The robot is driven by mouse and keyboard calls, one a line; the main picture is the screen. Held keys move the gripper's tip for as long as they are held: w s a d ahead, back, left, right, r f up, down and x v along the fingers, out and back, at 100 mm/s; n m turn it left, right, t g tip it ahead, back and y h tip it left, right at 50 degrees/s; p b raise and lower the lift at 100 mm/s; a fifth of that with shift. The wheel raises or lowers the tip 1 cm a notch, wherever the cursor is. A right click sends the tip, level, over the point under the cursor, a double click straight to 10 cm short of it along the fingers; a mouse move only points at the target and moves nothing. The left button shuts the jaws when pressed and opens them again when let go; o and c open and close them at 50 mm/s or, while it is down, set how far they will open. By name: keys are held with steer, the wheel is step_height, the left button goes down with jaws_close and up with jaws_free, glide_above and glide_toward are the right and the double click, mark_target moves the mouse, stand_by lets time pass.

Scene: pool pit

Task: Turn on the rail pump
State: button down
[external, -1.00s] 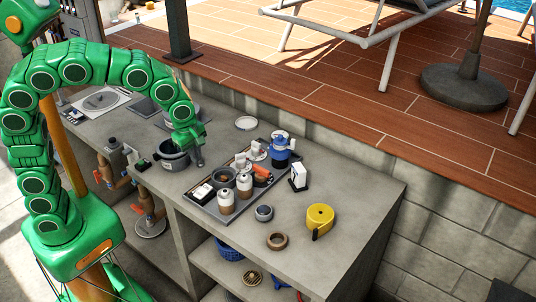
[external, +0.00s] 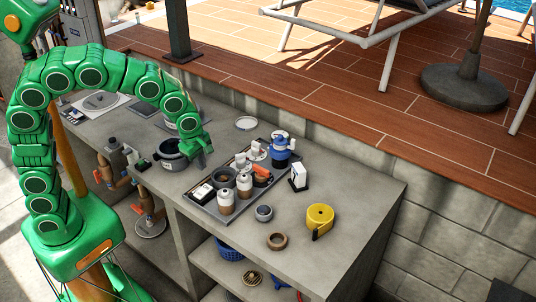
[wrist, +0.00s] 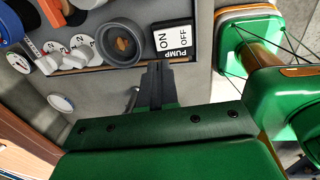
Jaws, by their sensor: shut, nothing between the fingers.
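A small black-and-white switch block (wrist: 173,38) lettered PUMP, ON and OFF lies at the edge of the tray in the wrist view. In the external view the block (external: 201,193) sits at the tray's left end. I cannot tell which way the switch is set. My gripper (wrist: 155,70) is shut and empty, its tips just short of the block's PUMP edge in the wrist view. In the external view my gripper (external: 204,159) hangs above the counter between the dark pot and the tray.
The dark tray (external: 222,216) also holds white-topped jars (external: 226,200) and a grey ring-shaped cup (wrist: 121,43). A dark pot (external: 172,155) stands close to my gripper. A yellow tape reel (external: 319,217) sits on the right of the counter (external: 355,195). A white dish (external: 246,123) lies behind.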

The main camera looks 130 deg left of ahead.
mark_target(208, 187)
steer(key=f, duration=0.6)
steer(key=a+f, duration=0.1)
steer(key=f, duration=0.2)
steer(key=shift+a, duration=0.1)
steer(key=shift+f, duration=0.1)
steer(key=shift+w+a+f+h, duration=0.1)
steer(key=shift+a+f+h, duration=0.1)
steer(key=shift+a+h, duration=0.1)
steer(key=shift+d, duration=0.15)
steer(key=shift+d+r, duration=0.35)
steer(key=shift+d, duration=0.4)
